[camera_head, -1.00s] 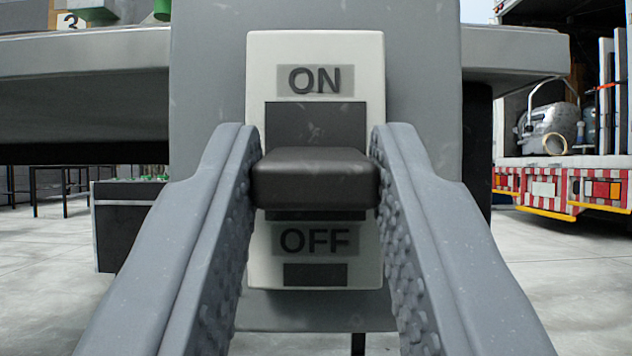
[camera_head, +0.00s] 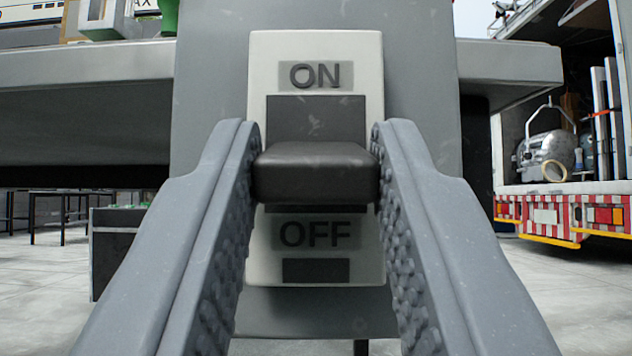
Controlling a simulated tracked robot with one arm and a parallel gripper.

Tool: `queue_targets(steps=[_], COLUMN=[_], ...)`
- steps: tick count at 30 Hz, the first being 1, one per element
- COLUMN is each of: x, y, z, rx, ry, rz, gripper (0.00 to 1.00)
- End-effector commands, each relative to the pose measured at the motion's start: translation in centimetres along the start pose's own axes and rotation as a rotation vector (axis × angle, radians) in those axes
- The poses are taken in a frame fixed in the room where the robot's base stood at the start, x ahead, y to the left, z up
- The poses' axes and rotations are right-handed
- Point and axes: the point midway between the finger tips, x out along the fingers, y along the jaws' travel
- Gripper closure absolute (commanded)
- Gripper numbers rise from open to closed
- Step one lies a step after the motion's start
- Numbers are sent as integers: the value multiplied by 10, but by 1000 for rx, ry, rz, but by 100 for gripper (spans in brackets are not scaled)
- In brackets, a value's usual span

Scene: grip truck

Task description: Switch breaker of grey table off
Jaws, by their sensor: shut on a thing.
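The breaker is a white plate (camera_head: 365,75) on a grey panel, with "ON" printed at the top and "OFF" lower down. Its dark switch lever (camera_head: 315,172) sticks out towards me in the middle of the plate, just above the "OFF" label. A dark slot shows above the lever, under "ON". My gripper (camera_head: 315,150) is shut on the lever, one finger on each side. The grey table (camera_head: 90,75) spreads behind the panel to the left and right.
Green and white objects (camera_head: 110,20) stand on the table at the upper left. A dark box (camera_head: 112,245) is on the floor at the left. A truck with red and white markings (camera_head: 570,213) stands open at the right. The floor between is clear.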

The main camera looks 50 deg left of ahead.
Motion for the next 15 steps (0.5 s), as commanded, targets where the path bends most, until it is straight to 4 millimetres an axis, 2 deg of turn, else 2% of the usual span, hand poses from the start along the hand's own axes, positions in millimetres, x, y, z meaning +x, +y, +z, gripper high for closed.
queue_targets(steps=[4,5,6,7,15], x=[-1,-1,-1,-1,0], y=[4,4,4,4,2], z=[-2,-2,-2,-1,-1], rx=[-7,-7,-6,-6,-3], ry=[1,1,1,1,1], rz=[9,9,9,8,3], gripper=[96,64,53,51,51])
